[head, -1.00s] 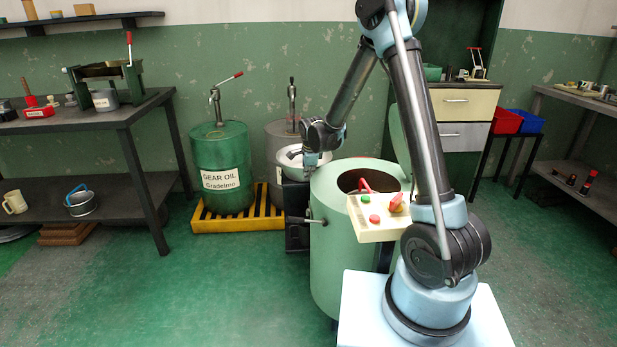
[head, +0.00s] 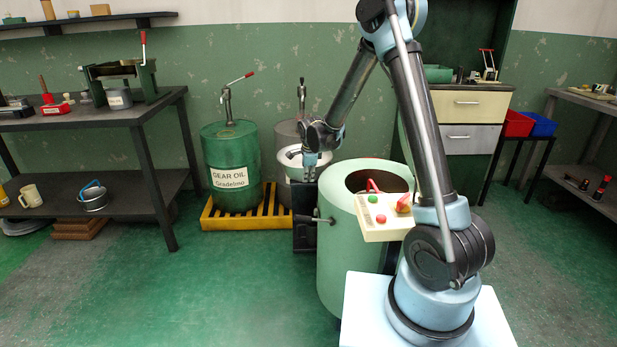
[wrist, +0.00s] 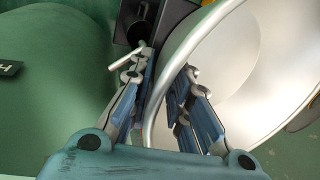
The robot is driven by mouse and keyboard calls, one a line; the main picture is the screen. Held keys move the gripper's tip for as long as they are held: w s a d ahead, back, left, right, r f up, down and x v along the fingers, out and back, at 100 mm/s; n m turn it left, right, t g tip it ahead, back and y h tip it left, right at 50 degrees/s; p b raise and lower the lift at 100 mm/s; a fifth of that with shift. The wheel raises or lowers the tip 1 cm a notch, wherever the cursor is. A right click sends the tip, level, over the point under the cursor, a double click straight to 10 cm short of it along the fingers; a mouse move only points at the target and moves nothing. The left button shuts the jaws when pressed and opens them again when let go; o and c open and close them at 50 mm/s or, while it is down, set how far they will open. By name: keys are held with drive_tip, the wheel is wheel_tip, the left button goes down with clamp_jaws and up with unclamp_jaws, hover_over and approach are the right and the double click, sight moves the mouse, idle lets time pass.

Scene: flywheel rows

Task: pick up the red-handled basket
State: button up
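A red handle (head: 373,186) shows inside the mouth of the pale green drum (head: 338,235); it may be the basket's handle, with the rest hidden by the drum wall and control box. My gripper (head: 310,172) is to the left of that mouth, beside a silver bowl-like thing (head: 291,155). In the wrist view my gripper (wrist: 160,72) has its fingers apart. The rim of the large silver bowl (wrist: 225,85) runs between or just beneath them. I cannot tell whether they touch it.
A control box (head: 385,222) with a red knob sits on the drum's front. The gear oil drum (head: 230,155) stands on a yellow pallet (head: 222,218). A workbench (head: 130,115) is at left. A drawer cabinet (head: 465,125) stands behind. The green floor at front left is clear.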

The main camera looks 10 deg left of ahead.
idle(0.3)
drive_tip(key=v, duration=1.2)
drive_tip(key=shift+w, duration=0.1)
drive_tip(key=shift+c, duration=0.2)
